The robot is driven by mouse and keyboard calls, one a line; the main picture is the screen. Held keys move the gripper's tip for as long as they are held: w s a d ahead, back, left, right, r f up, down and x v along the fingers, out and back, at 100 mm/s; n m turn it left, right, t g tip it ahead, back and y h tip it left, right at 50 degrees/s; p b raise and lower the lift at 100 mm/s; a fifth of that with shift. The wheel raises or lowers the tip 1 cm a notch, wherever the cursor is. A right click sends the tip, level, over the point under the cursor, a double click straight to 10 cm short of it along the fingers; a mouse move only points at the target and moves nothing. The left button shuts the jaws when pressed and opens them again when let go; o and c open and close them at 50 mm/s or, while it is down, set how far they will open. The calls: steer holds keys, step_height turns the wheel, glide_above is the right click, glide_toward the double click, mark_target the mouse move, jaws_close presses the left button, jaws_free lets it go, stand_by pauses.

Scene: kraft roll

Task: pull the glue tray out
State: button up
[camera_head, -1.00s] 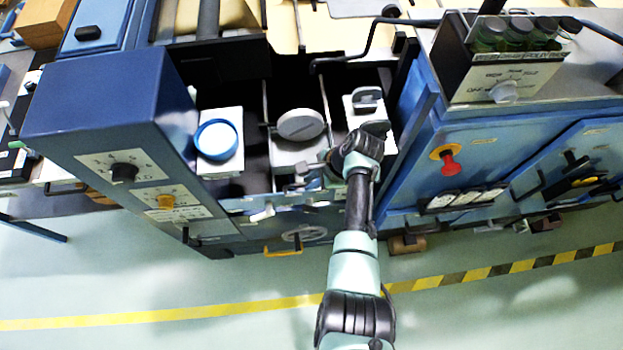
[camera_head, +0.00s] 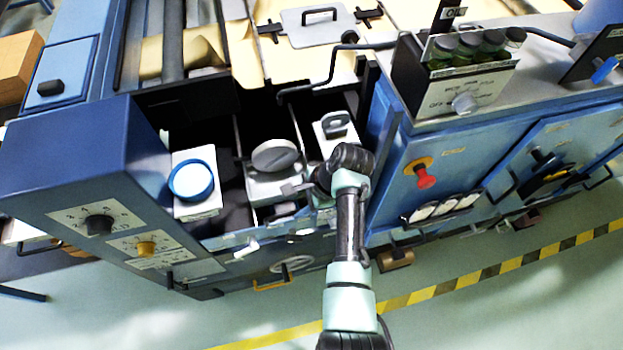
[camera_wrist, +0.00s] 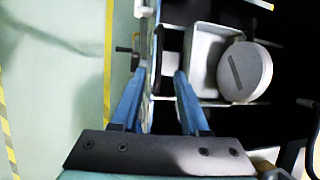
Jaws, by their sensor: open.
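In the head view three pale units sit side by side in the machine's open dark bay. The middle unit (camera_head: 272,187) carries a round grey slotted cap (camera_head: 275,155); it also shows as an open-topped pale box (camera_wrist: 203,48) in the wrist view. The left unit (camera_head: 198,209) has a blue round cap, and the right unit has a grey handle (camera_head: 336,122). I cannot tell for certain which part is the glue tray. My gripper (camera_wrist: 160,73) is open at the bay's front edge, beside the middle unit. Nothing shows held between its fingers; contact is unclear.
A blue control box (camera_head: 90,190) with knobs stands left of the bay, and a blue cabinet (camera_head: 395,170) with a red knob stands right. A bent black bar (camera_head: 335,65) reaches over the bay's back. Open floor (camera_head: 480,310) lies in front.

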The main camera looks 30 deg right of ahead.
steer(key=b+v, duration=0.1)
steer(key=v, duration=0.7)
stand_by(0.4)
steer(key=w+r+n+t+h+b, duration=0.35)
steer(key=w+r+n+t, duration=0.25)
steer(key=w+r, duration=0.6)
steer(key=w+a+r+n+t+h, duration=0.1)
steer(key=a+r+n+t, duration=0.15)
steer(key=r, duration=0.65)
steer(key=w+a+r+n+t+h, duration=0.1)
steer(key=a+r+n+t, duration=0.2)
steer(key=r, duration=0.7)
steer(key=s+a+r+n+t+b, duration=0.1)
steer(key=s+a+r+n+t, duration=0.3)
steer(key=s+r, duration=0.5)
steer(key=s+a+r+n+t+y+b, duration=0.1)
steer(key=s+a+r+n+t, duration=0.3)
steer(key=s+r+t, duration=0.5)
step_height(320, 180, up, 8)
steer(key=shift+a+b, duration=0.7)
steer(key=shift+a, duration=0.4)
